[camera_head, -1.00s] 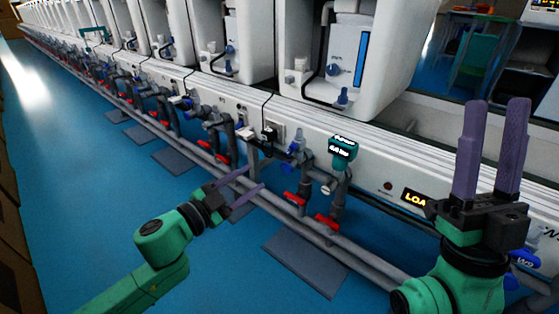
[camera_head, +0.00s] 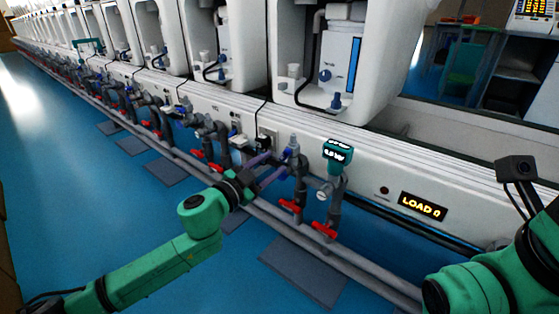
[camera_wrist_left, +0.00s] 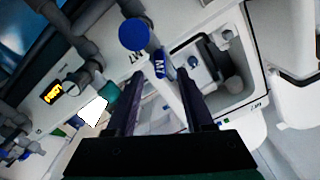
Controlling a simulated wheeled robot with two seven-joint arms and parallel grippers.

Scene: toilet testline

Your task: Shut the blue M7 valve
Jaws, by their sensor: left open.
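The blue valve (camera_head: 291,152) sits on a grey pipe in front of the white panel, left of the green-headed gauge. In the left wrist view, a blue handle (camera_wrist_left: 160,66) with white lettering shows just beyond and between my fingertips, beside a round blue cap (camera_wrist_left: 133,34). My left gripper (camera_head: 278,165) is open, its purple fingers pointing at the valve from the left. In the left wrist view, the gripper (camera_wrist_left: 160,82) has nothing between its fingers that I can see touching them. Only my right arm shows at the right edge; its fingers are out of view.
Red handles (camera_head: 290,206) sit on the pipes below. A green gauge head (camera_head: 338,152) stands close on the right. A LOAD display (camera_head: 423,206) is on the panel. White toilets (camera_head: 335,60) line the back. The blue floor (camera_head: 90,230) at left is clear.

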